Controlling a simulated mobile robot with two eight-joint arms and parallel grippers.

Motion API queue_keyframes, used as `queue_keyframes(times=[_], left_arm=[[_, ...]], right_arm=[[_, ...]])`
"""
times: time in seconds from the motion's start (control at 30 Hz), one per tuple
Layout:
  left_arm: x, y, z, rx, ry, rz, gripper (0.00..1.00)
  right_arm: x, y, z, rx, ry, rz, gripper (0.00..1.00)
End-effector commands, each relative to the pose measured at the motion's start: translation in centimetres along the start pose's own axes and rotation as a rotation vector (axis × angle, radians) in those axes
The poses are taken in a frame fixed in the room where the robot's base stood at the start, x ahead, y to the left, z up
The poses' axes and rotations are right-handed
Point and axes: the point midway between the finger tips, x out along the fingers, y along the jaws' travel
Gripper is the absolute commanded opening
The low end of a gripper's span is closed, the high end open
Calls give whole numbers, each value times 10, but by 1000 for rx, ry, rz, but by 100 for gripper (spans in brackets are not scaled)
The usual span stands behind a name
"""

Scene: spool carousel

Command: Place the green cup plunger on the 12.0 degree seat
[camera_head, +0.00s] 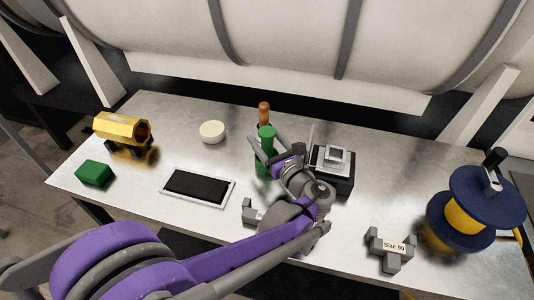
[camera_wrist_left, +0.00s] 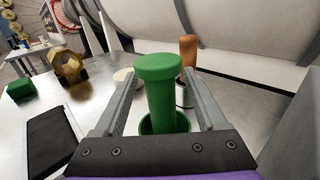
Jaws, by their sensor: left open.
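The green cup plunger (camera_head: 266,138) stands upright on the table, a round-capped green post rising from a wider green cup-like base. In the left wrist view the plunger (camera_wrist_left: 161,95) is between the two fingers, with its base (camera_wrist_left: 178,126) low between them. My left gripper (camera_wrist_left: 158,74) is open, one finger on each side of the post, with gaps showing. It also shows in the head view (camera_head: 280,140), where it partly hides the base. I cannot make out a seat marked 12.0 degrees. My right gripper is not in view.
An orange-brown handle (camera_head: 264,110) stands just behind the plunger. A dark box with a grey top (camera_head: 333,158) is close right. A blue-flanged spool (camera_head: 478,192) and a "Size 90" block (camera_head: 390,250) are right. A black tray (camera_head: 198,203), white disc (camera_head: 212,132), gold housing (camera_head: 120,127) and green block (camera_head: 95,173) are left.

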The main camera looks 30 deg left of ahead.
Motion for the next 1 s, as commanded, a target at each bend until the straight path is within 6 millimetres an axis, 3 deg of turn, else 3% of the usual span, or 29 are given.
queue_keyframes(times=[0.13,0.43,0.83,1.0], left_arm=[[20,0,0,0,-1,3,74],[23,0,0,0,0,-1,72],[23,0,0,0,0,0,0],[23,0,0,0,0,0,0]], right_arm=[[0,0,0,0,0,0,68],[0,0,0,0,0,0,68],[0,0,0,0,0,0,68],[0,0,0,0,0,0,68]])
